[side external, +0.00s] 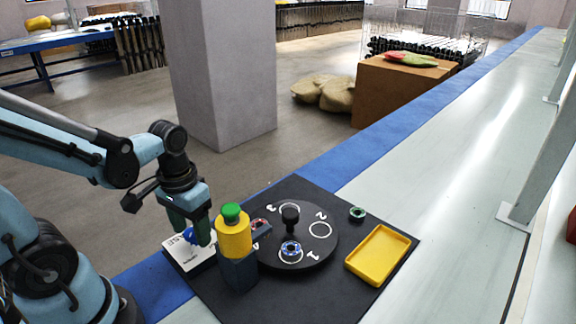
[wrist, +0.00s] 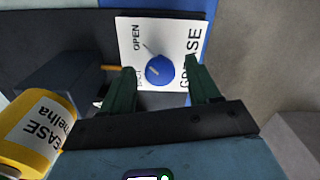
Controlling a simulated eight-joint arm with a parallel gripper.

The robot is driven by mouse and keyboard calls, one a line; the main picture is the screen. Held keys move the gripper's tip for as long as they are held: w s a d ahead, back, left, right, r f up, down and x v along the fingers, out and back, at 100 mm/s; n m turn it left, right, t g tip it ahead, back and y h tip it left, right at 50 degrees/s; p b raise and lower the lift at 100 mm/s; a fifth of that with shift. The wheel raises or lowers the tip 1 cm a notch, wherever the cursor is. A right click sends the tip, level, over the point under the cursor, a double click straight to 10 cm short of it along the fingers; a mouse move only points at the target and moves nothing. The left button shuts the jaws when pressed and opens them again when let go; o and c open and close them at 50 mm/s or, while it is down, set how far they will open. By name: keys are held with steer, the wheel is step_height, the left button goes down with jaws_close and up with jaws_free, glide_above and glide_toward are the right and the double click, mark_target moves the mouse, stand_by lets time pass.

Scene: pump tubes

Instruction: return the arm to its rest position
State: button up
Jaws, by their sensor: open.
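My gripper (side external: 190,236) hangs low over a white plate (side external: 183,260) at the left end of the black board. Its green fingers are apart, and in the wrist view my gripper (wrist: 160,84) is open. A blue knob (wrist: 159,70) on the white plate (wrist: 135,35) shows between the fingers, with a visible gap to each; I cannot tell its height relative to the fingertips. The plate reads OPEN and GREASE. In the side view the blue knob (side external: 190,235) is partly hidden by the fingers.
A yellow grease container (side external: 233,238) with a green cap stands on a dark block (side external: 238,272) close right of my gripper. Beyond are a black numbered turntable (side external: 320,248) with a blue ring part (side external: 291,250), a green ring part (side external: 357,213) and a yellow tray (side external: 405,244).

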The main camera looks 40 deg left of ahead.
steer(key=n, duration=0.5)
stand_by(0.3)
